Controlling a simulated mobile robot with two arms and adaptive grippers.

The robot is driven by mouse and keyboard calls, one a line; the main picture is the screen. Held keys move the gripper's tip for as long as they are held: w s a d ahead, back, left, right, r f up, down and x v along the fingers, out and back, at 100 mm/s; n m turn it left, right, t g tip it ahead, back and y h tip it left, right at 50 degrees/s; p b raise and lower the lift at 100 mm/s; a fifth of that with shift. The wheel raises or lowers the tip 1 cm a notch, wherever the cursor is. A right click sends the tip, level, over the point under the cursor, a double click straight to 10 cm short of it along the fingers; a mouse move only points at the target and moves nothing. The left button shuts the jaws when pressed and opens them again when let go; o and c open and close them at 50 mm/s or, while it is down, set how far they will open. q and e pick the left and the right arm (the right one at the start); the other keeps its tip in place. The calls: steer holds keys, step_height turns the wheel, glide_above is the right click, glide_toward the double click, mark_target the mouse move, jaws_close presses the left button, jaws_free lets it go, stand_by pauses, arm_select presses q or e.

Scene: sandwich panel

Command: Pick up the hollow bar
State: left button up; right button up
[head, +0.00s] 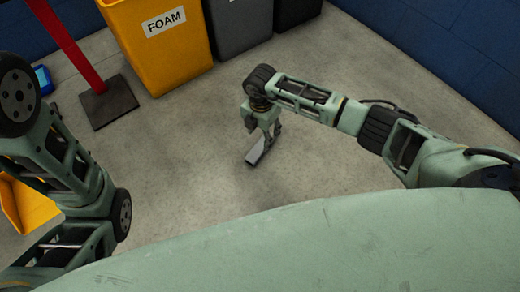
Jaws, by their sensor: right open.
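The hollow bar (258,151) is a short grey bar lying at a slant on the concrete floor, near the middle of the head view. My right gripper (263,131) points down over it, with its fingers at the bar's upper end. The jaws are open around or just above that end; I cannot tell whether they touch it. The gripper hides part of the bar's upper end. My left arm stands at the left edge, and its gripper is not visible.
A yellow bin (160,50) labelled FOAM and dark grey bins (238,27) stand at the back. A red post on a dark square base (108,103) is at upper left. A yellow container (28,205) is partly hidden at left. The floor around the bar is clear.

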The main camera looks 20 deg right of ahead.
mark_target(260, 146)
steer(key=shift+f+b, duration=0.3)
steer(key=shift+f, duration=0.5)
steer(key=f+b, duration=0.5)
steer(key=shift+s+a, duration=0.2)
steer(key=shift+s, duration=0.2)
steer(key=shift+r, duration=0.1)
steer(key=shift+c, duration=0.5)
jaws_close()
